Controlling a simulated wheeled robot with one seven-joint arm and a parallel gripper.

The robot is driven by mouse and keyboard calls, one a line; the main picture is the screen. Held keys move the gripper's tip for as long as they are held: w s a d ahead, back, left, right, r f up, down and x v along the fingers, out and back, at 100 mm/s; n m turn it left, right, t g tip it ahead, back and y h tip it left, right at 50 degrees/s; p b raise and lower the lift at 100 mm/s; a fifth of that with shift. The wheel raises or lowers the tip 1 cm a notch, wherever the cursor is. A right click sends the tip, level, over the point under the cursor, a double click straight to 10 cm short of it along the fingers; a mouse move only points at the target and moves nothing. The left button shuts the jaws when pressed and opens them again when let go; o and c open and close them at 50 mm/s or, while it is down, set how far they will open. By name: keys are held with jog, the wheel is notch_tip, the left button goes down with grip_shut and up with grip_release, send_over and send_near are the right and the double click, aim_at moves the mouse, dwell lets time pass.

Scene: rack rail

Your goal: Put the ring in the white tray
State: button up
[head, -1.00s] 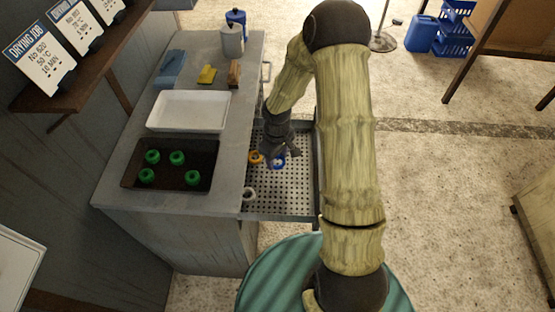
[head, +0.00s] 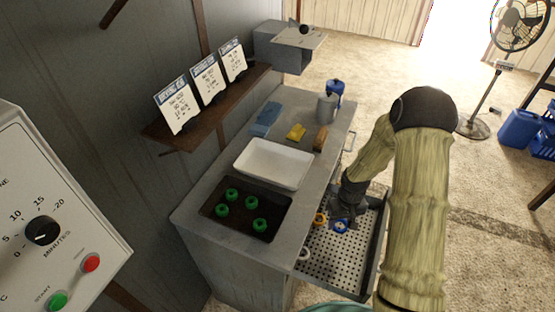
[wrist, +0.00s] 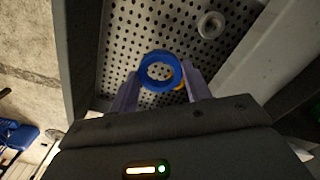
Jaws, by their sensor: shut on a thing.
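A blue ring (wrist: 160,54) sits between the two fingers of my gripper (wrist: 160,90) in the wrist view, and the fingers are shut on it. In the head view my gripper (head: 345,212) reaches down into the open drawer, with the blue ring (head: 342,230) at its tips. An orange ring (head: 319,219) is just beside it, mostly hidden behind the blue ring in the wrist view. A pale ring (head: 303,256) lies nearer the drawer's front left, apart from the gripper. The white tray (head: 273,164) stands on the counter to the left and is empty.
The perforated drawer (head: 335,268) has raised side walls around my gripper. A dark tray (head: 238,212) with several green rings sits before the white tray. Blue, yellow and brown blocks and a grey canister (head: 326,108) stand behind it. A sign shelf (head: 215,105) hangs above.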

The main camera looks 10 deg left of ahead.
jog(key=r+m+p, duration=0.1)
jog(key=p, duration=0.1)
jog(key=r+m+p, duration=0.1)
jog(key=r+p, duration=0.1)
jog(key=r+m+p, duration=0.1)
jog(key=p, duration=0.1)
jog(key=shift+d+r+p, duration=0.25)
jog(key=shift+r+p, duration=0.05)
jog(key=shift+a, duration=0.15)
